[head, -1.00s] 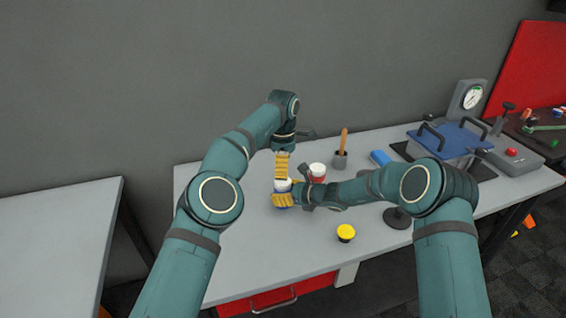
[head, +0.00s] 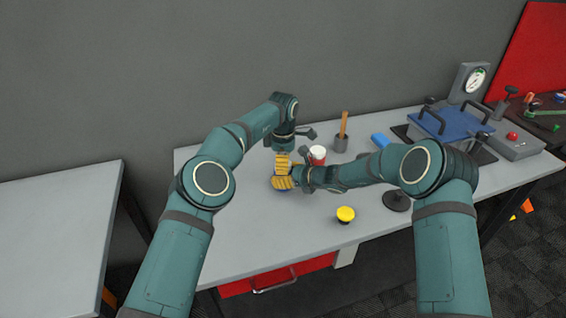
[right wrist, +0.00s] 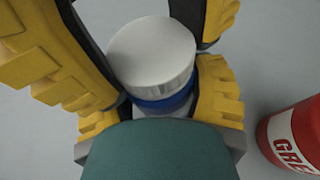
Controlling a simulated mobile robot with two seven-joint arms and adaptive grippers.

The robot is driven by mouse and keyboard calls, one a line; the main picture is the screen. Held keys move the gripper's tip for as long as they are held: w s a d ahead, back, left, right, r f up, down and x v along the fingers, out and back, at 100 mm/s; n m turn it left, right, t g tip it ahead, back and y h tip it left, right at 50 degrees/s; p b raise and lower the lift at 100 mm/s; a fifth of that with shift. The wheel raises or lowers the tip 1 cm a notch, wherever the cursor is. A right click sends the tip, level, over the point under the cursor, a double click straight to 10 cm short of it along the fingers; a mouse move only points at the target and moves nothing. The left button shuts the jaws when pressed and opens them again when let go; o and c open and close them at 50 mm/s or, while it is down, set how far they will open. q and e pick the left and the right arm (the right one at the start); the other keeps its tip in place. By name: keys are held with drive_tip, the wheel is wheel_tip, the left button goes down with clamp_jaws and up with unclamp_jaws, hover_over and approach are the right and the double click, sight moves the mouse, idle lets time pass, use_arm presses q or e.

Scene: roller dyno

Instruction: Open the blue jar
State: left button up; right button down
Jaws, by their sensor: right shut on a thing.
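The blue jar (right wrist: 165,104) stands upright with its white lid (right wrist: 150,52) on, seen in the right wrist view. My right gripper (head: 284,184) is shut around the jar's body from the side, its yellow fingers on both sides below the lid. My left gripper (head: 282,165) points straight down from above. Its yellow fingers lie on either side of the lid; I cannot tell whether they press on it. In the head view the fingers hide nearly all of the jar and lid.
A red jar with a white lid (head: 318,154) stands close behind my right gripper. A yellow-lidded jar (head: 345,214) stands in front. A grey cup with a wooden-handled tool (head: 341,143), a blue object (head: 379,141) and a dark round base (head: 397,201) are further right.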

use_arm(q)
drive_tip(key=shift+n, duration=0.3)
drive_tip(key=shift+c, duration=0.2)
drive_tip(key=n, duration=0.3)
drive_tip(key=o, duration=1.2)
drive_tip(key=shift+o, duration=0.2)
